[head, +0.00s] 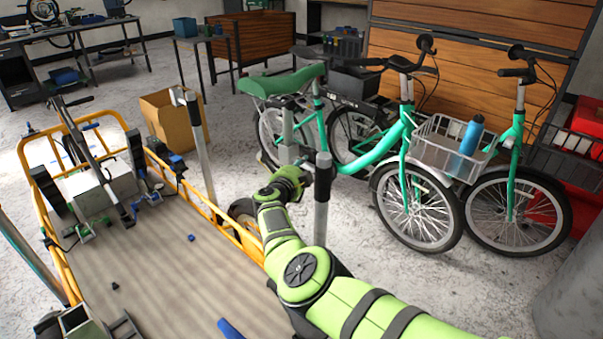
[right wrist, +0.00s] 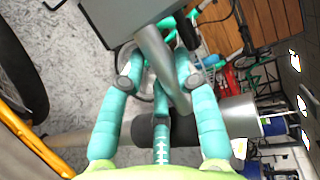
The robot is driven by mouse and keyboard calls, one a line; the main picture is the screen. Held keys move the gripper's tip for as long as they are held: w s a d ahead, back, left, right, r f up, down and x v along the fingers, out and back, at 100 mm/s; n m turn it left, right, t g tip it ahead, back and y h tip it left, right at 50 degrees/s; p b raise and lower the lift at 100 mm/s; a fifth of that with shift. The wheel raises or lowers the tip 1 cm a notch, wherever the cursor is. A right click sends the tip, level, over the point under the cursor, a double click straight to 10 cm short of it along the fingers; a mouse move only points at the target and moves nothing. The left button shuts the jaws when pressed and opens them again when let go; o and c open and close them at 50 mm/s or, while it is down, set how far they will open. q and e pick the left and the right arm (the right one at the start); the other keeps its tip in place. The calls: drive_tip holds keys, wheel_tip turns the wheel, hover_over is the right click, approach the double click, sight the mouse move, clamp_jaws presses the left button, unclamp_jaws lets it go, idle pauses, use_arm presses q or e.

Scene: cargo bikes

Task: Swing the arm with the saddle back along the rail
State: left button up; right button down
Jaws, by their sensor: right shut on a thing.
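An upright metal post with a black collar (head: 323,163) stands just right of the block. My right gripper (head: 298,178) is beside the collar, below the block; its fingers are partly hidden. The grey block (right wrist: 118,12) is at the top of that view. My left gripper is not in view.
An orange cargo-bike frame rail (head: 207,207) runs along the flat cargo bed (head: 165,265) at left. Another upright post (head: 199,150) stands beside a cardboard box (head: 170,115). Teal bikes (head: 418,205) with a basket (head: 437,148) stand close at right. Some grey floor is clear between.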

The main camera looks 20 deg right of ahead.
drive_tip(key=shift+d, duration=0.1)
idle(0.3)
drive_tip(key=c, duration=1.2)
unclamp_jaws()
drive_tip(key=shift+o, duration=0.2)
